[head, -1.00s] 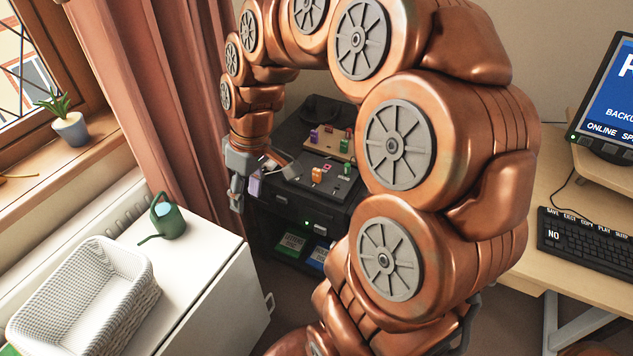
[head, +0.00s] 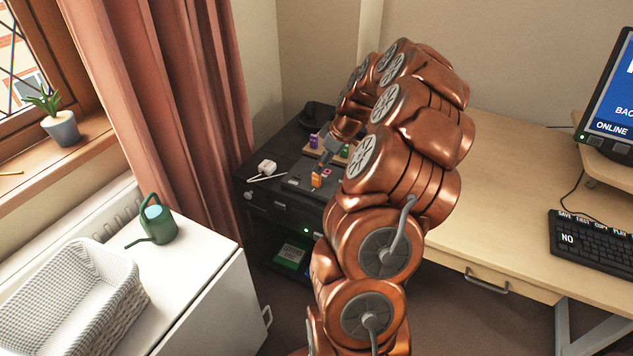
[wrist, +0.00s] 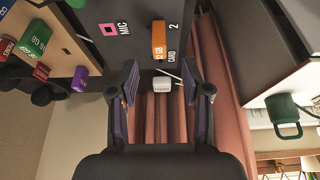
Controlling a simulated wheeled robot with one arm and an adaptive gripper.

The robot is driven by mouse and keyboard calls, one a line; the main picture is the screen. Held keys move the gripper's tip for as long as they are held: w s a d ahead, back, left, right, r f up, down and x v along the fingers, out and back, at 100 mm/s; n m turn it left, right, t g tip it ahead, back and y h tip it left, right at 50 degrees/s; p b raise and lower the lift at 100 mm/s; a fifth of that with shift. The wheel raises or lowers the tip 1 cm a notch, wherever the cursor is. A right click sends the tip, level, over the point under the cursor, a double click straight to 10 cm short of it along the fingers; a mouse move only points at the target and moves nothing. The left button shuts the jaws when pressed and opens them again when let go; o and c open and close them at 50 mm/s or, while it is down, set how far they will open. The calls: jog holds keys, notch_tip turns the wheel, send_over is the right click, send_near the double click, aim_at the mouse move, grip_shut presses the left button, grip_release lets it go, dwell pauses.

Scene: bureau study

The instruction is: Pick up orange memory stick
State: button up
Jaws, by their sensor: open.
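The orange memory stick (head: 316,181) stands in the top of a black unit (head: 285,205), in the slot area labelled CARD 2. In the wrist view the orange memory stick (wrist: 159,39) is ahead of the fingertips, roughly centred between them. My gripper (head: 324,163) is close to the stick in the head view, and its fingers are partly hidden there. In the wrist view my gripper (wrist: 160,82) is open, with purple-padded fingers apart and nothing held between them.
A wooden board (wrist: 62,50) beside the slots holds green (wrist: 36,38), purple (wrist: 80,78) and red (wrist: 8,48) sticks. A white plug-like object (head: 266,167) with a cable lies on the unit's left side. A desk (head: 500,210) is right; a white cabinet (head: 205,290) is left.

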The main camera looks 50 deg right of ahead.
aim_at(316, 175)
jog(key=shift+p+x, duration=0.5)
jog(key=shift+x, duration=2.85)
grip_shut()
